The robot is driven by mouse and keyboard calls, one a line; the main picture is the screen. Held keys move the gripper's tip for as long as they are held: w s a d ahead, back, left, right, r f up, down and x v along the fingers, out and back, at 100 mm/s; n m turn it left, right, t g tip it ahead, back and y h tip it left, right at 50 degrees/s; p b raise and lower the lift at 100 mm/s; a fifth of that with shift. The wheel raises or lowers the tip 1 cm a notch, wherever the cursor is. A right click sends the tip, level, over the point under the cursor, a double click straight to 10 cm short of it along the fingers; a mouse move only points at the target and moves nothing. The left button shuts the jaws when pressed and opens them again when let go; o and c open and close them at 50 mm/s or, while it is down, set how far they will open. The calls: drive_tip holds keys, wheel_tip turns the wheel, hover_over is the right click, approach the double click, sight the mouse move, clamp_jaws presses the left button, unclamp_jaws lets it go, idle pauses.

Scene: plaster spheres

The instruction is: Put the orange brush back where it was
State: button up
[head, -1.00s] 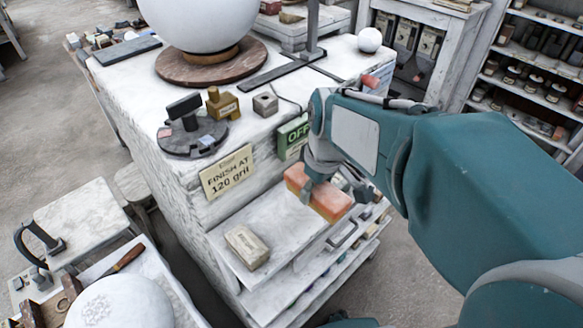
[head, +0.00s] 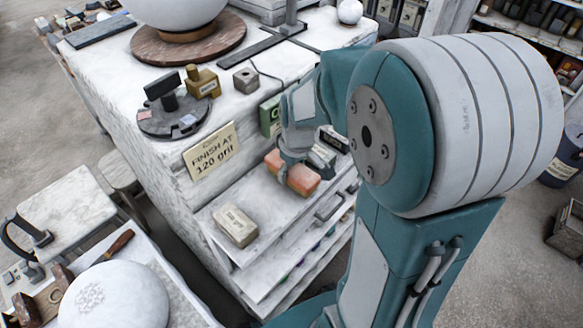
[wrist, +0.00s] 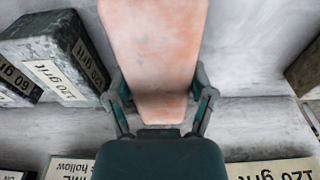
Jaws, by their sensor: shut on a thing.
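The orange brush (head: 303,180) is a block with worn, pale orange faces. My gripper (head: 292,172) is shut on it over the pulled-out white shelf (head: 265,192) at the side of the plaster-covered bench. In the wrist view the brush (wrist: 155,45) runs away from me between the two fingers of my gripper (wrist: 160,88). A grey block (wrist: 55,52) labelled 120 grit stands to its left, with a 60 grit block (wrist: 15,82) beyond. Whether the brush touches the shelf I cannot tell. My gripper hides part of it in the head view.
A pale block (head: 235,225) lies on the shelf, left of the brush. A FINISH AT 120 grit sign (head: 211,150) and a green sign (head: 271,115) are on the bench side. Another brown block (wrist: 306,68) is at the wrist view's right edge.

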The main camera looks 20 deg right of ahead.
sight(296, 170)
drive_tip(key=o, duration=1.2)
drive_tip(key=shift+c, duration=0.2)
wheel_tip(296, 170, up, 12)
drive_tip(key=s, duration=0.2)
drive_tip(key=s+a+r+m+t, duration=0.1)
drive_tip(key=s+a+m+t, duration=0.1)
drive_tip(key=s, duration=0.4)
drive_tip(key=s+a+r+m+t, duration=0.1)
drive_tip(key=s+a+m+t, duration=0.1)
drive_tip(key=s, duration=0.4)
drive_tip(key=shift+a+r, duration=0.35)
drive_tip(key=shift+a, duration=0.45)
